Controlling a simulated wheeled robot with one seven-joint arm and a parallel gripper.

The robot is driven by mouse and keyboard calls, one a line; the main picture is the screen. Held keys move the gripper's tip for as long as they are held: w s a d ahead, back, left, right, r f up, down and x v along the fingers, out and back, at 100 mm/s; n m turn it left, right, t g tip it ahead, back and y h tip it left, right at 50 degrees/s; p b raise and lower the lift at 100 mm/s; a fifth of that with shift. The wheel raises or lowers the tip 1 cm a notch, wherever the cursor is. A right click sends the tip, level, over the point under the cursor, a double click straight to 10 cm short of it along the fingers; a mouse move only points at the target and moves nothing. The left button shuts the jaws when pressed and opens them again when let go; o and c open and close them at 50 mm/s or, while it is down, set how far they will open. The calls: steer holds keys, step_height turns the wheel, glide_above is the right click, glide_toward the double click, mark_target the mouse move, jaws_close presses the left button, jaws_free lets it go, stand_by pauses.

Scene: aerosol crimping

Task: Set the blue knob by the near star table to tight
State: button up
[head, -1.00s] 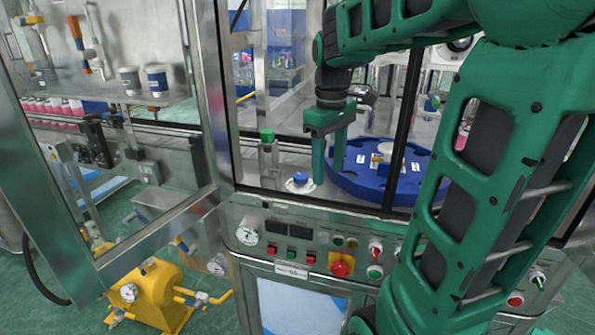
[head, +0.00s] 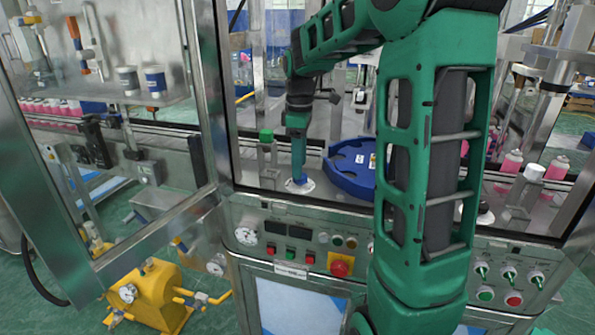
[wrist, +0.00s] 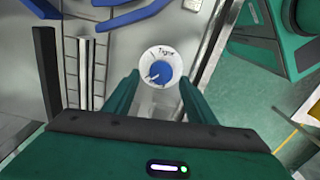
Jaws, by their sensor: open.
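The blue knob (wrist: 159,74) sits on a round white dial (wrist: 172,54) with "Tight" printed at its top in the wrist view. A pale mark on the knob appears to point to the lower left, away from that word. In the head view the knob (head: 300,181) is largely covered by my gripper (head: 298,165). My gripper (wrist: 158,80) is open, with one finger on each side of the knob in the wrist view. Whether the fingers touch it I cannot tell. The blue star table (head: 350,180) is just right of the knob.
A green-capped post (head: 266,150) stands left of the knob. A metal frame post (head: 208,90) rises further left. The control panel (head: 300,235) with buttons and a red emergency stop (head: 340,265) lies in front. My arm hides part of the star table.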

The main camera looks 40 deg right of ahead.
steer(key=shift+f, duration=1.45)
steer(key=c, duration=1.1)
steer(key=shift+o, duration=0.3)
steer(key=shift+d, duration=0.1)
